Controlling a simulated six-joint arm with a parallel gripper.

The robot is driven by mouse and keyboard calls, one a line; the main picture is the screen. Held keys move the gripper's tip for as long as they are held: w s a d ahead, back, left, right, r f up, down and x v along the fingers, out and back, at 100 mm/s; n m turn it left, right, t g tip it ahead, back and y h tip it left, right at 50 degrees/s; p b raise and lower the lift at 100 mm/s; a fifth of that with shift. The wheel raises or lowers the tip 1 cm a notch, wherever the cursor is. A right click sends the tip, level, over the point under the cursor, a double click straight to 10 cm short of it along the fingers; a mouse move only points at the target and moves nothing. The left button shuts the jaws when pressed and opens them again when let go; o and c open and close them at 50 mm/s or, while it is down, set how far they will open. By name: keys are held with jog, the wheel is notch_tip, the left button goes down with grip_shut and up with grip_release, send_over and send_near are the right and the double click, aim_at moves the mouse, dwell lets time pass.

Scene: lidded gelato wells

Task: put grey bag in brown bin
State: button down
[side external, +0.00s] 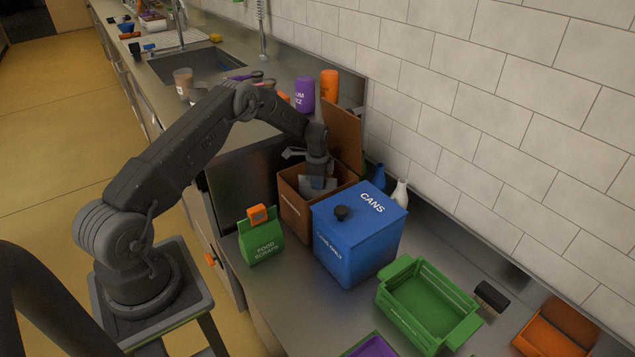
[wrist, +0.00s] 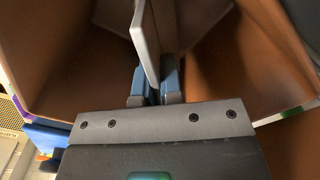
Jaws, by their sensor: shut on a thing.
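The brown bin (side external: 293,214) stands on the counter with its lid (side external: 342,140) raised at the back. My gripper (side external: 318,182) points down into its open top. In the wrist view the blue fingers of my gripper (wrist: 158,78) are closed on the thin grey bag (wrist: 146,38), seen nearly edge-on. The brown inner walls of the bin (wrist: 55,55) surround the bag and fingers. In the side view the grey bag (side external: 305,184) shows partly at the bin's mouth; its lower part is hidden by the front wall.
A blue cans bin (side external: 345,245) with a black knob stands close on the right. A green food scraps bag (side external: 261,242) stands in front at left. A green crate (side external: 425,305) sits further right. Blue and white bottles (side external: 400,192) stand behind, by the wall.

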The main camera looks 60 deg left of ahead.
jog(key=shift+f, duration=0.35)
jog(key=c, duration=1.2)
grip_release()
notch_tip(320, 180, up, 14)
jog(key=shift+f, duration=0.1)
